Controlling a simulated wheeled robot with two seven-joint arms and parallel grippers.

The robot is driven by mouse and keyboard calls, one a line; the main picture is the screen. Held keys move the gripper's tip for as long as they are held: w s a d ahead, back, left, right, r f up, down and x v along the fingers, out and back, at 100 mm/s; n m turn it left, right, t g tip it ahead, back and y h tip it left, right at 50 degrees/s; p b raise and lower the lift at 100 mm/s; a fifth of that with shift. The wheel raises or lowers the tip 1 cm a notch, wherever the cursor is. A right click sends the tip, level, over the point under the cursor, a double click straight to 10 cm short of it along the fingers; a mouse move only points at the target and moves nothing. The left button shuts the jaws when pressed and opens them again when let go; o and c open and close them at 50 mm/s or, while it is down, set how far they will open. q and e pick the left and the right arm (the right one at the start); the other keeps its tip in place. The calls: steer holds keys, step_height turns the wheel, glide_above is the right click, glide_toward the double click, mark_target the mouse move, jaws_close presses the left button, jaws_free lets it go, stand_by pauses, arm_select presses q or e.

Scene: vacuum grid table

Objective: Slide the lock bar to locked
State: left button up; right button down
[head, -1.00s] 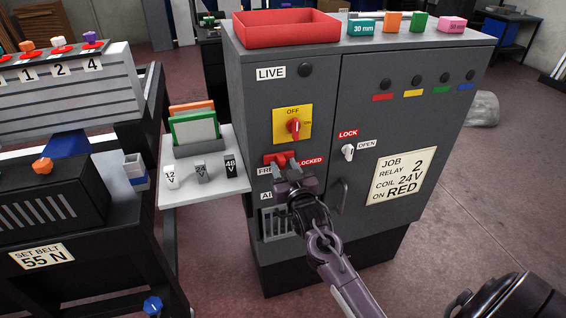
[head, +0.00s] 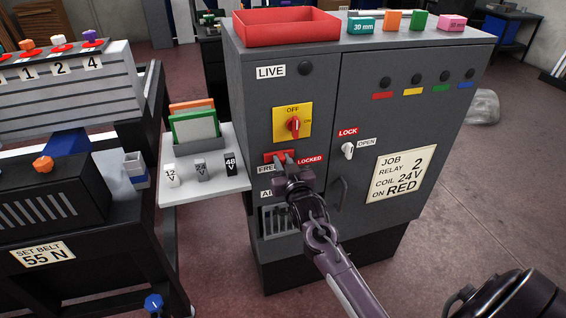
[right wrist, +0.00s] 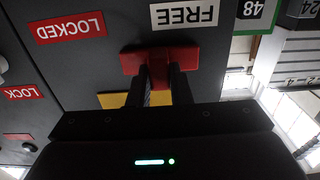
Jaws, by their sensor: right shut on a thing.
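The red lock bar (head: 272,157) sits on the front of the grey cabinet, above the FREE label (head: 266,169) and left of the red LOCKED label (head: 311,160). It is on the FREE side. My right gripper (head: 284,159) is shut on the bar, and its fingers hide part of it. The right wrist view is upside down. There the fingers (right wrist: 162,82) close on the middle of the red bar (right wrist: 130,62), with the LOCKED label (right wrist: 70,28) off to the left.
A yellow plate with a red rotary switch (head: 295,126) is just above the bar. A white lock knob (head: 348,151) and a dark door handle (head: 341,193) lie to the right. A white side shelf (head: 205,186) with voltage blocks juts out left of the cabinet.

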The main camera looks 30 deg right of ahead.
steer(key=d, duration=0.2)
steer(key=s+d+p, duration=0.1)
steer(key=d, duration=0.2)
steer(key=shift+s+d, duration=0.15)
steer(key=shift+d, duration=0.15)
steer(key=shift+a, duration=0.1)
steer(key=c, duration=1.3)
jaws_free()
steer(key=b+v, duration=0.1)
steer(key=v, duration=0.6)
steer(key=shift+s, duration=0.4)
